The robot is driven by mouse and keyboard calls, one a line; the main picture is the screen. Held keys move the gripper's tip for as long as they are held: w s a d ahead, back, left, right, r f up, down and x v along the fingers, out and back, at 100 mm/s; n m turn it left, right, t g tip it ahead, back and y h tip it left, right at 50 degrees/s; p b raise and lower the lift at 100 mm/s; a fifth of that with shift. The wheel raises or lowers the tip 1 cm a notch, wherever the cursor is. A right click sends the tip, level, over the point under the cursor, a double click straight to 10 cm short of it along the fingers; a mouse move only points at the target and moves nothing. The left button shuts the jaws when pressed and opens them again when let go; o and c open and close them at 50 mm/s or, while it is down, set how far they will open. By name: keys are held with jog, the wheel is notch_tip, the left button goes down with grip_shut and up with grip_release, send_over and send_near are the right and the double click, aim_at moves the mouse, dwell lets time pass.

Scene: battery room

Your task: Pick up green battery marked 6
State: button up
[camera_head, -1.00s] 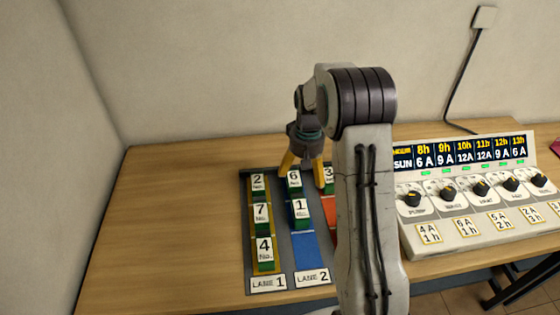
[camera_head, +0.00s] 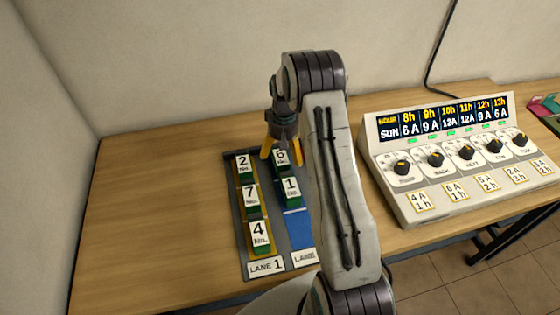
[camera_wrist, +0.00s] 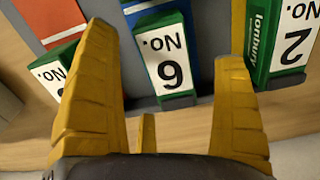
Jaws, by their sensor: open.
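The battery marked 6 (camera_head: 281,158) sits at the far end of the blue lane 2, behind the battery marked 1 (camera_head: 290,187). In the wrist view the battery marked 6 (camera_wrist: 168,62) shows its white number face upside down, between my two yellow fingers. My gripper (camera_head: 282,155) is open. Its fingers reach down around the far end of lane 2. In the wrist view my gripper (camera_wrist: 178,85) has one finger on each side of the 6, with nothing held. I cannot tell whether either finger touches it.
Lane 1 holds batteries marked 2 (camera_head: 243,164), 7 (camera_head: 251,197) and 4 (camera_head: 260,234) just left. Another green battery (camera_wrist: 58,78) is left in the wrist view. A control panel (camera_head: 455,165) stands right. The table (camera_head: 150,210) is clear at left.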

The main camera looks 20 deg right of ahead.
notch_tip(320, 180, down, 3)
jog(key=shift+r+b, duration=0.1)
jog(key=shift+b, duration=0.5)
jog(key=shift+c, duration=0.2)
jog(key=c, duration=1.2)
jog(key=shift+w, duration=0.1)
jog(key=shift+c, duration=0.6)
jog(key=shift+r, duration=0.15)
